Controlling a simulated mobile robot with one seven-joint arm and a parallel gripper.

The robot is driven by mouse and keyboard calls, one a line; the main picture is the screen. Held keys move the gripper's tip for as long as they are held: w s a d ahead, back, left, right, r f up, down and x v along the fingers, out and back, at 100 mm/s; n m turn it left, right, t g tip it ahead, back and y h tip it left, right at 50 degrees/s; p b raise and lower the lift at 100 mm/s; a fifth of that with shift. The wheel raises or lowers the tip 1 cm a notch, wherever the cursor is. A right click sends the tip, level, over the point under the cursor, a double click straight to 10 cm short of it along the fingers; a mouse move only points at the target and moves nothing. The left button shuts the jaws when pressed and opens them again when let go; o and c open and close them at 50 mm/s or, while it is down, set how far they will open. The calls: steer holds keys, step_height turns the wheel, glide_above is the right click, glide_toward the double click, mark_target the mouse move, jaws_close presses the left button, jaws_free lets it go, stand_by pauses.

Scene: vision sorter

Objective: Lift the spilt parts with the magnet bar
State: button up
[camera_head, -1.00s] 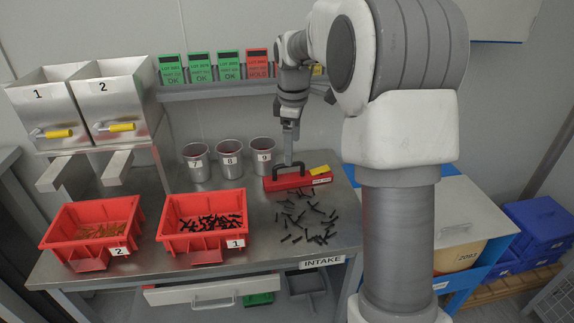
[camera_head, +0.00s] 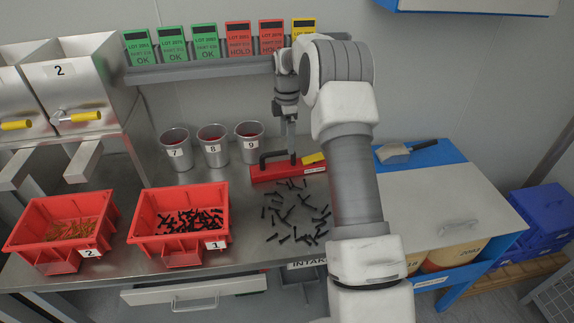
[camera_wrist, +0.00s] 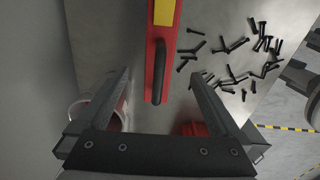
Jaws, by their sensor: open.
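The magnet bar (camera_head: 272,172) is a red bar with a black handle and a yellow patch, lying on the steel table behind the spilt parts. In the wrist view the red bar (camera_wrist: 165,30) runs away from me, and its black handle (camera_wrist: 159,75) lies between my open fingers. My gripper (camera_head: 291,158) is open at the handle, pointing down; its fingers also show in the wrist view (camera_wrist: 158,85), apart from the handle. The spilt parts (camera_head: 298,212) are black screws scattered on the table in front of the bar; several show in the wrist view (camera_wrist: 235,60).
Red bin 1 (camera_head: 150,238) holds black screws, and red bin 2 (camera_head: 28,235) holds brass-coloured parts. Metal cups 7 (camera_head: 176,155), 8 (camera_head: 213,150) and 9 (camera_head: 249,147) stand behind. Green, red and yellow lot cards line the shelf (camera_head: 200,70). A blue-edged cabinet (camera_head: 450,190) stands right.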

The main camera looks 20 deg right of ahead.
mark_target(287, 165)
step_height(287, 165, down, 11)
steer(key=shift+r, duration=0.1)
stand_by(0.4)
steer(key=shift+c, duration=0.3)
steer(key=shift+r, duration=0.1)
jaws_close()
